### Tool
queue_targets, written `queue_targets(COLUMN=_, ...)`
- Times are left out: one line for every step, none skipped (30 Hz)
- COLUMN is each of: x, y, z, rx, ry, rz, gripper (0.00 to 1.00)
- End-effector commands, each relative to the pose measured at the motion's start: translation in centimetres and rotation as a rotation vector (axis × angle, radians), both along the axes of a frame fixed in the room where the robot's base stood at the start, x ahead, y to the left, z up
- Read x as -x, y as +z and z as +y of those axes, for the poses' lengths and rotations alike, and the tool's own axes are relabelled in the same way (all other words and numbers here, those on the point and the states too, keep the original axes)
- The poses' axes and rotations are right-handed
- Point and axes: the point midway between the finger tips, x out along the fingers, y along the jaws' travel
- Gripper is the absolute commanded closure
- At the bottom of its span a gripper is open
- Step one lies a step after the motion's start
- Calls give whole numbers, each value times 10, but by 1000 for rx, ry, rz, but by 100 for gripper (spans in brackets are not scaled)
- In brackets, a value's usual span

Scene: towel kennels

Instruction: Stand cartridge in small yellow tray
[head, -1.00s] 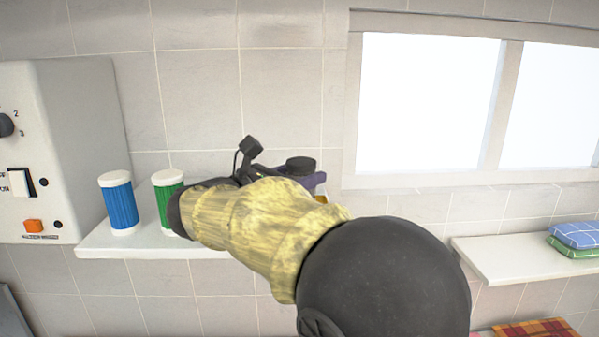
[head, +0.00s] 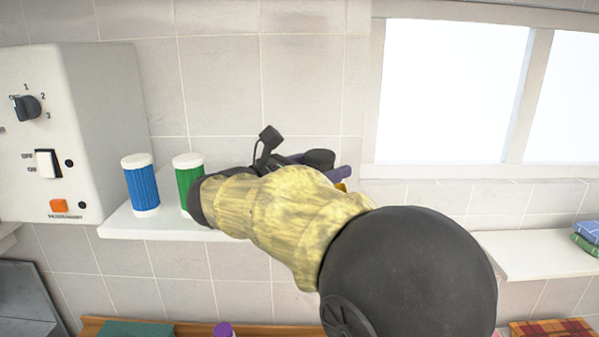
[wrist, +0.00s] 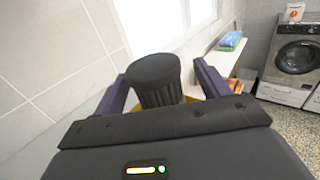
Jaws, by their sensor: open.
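The cartridge, a black ribbed cylinder with a black cap, stands roughly upright in the wrist view (wrist: 156,78); its cap also shows in the head view (head: 319,158). My gripper (wrist: 161,70) is open, with one purple finger on each side of the cartridge. A gap shows between the cartridge and the right finger; on the left the gap is narrow. The small yellow tray shows only as yellow bits around the cartridge's base (wrist: 190,99) and beside my arm in the head view (head: 342,186). My gripper hides the cartridge's base.
A blue canister (head: 141,186) and a green canister (head: 187,176) stand on the white wall shelf (head: 150,226), left of my arm. A control box (head: 100,120) hangs at left. Another shelf (head: 535,256) with folded cloths is at right. A purple-topped item (head: 224,330) shows below.

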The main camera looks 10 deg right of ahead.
Motion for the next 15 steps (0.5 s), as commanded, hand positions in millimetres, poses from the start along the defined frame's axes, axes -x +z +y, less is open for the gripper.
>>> queue_targets(x=1, y=-1, z=3, rx=0, ry=2, rz=-1, gripper=25)
queue_targets(x=2, y=-2, z=6, rx=-1, ry=3, rz=-2, gripper=25)
queue_targets(x=4, y=-2, z=9, rx=-1, ry=4, rz=-2, gripper=25)
queue_targets(x=6, y=-2, z=13, rx=-1, ry=4, rz=-2, gripper=25)
queue_targets(x=8, y=-3, z=16, rx=-1, ry=3, rz=-2, gripper=25)
queue_targets(x=11, y=-3, z=22, rx=0, ry=4, rz=-1, gripper=25)
queue_targets(x=14, y=-4, z=26, rx=-1, ry=4, rz=-2, gripper=25)
queue_targets(x=16, y=-4, z=32, rx=-1, ry=5, rz=-3, gripper=25)
queue_targets(x=19, y=-4, z=38, rx=0, ry=4, rz=-3, gripper=25)
queue_targets(x=22, y=-4, z=44, rx=-1, ry=4, rz=-2, gripper=25)
queue_targets(x=25, y=-4, z=49, rx=-1, ry=4, rz=-2, gripper=25)
queue_targets(x=29, y=-4, z=56, rx=-2, ry=4, rz=-1, gripper=25)
queue_targets(x=32, y=-4, z=61, rx=-1, ry=2, rz=-3, gripper=25)
queue_targets(x=34, y=-4, z=66, rx=-1, ry=2, rz=-2, gripper=25)
queue_targets(x=38, y=-4, z=73, rx=-2, ry=3, rz=-1, gripper=25)
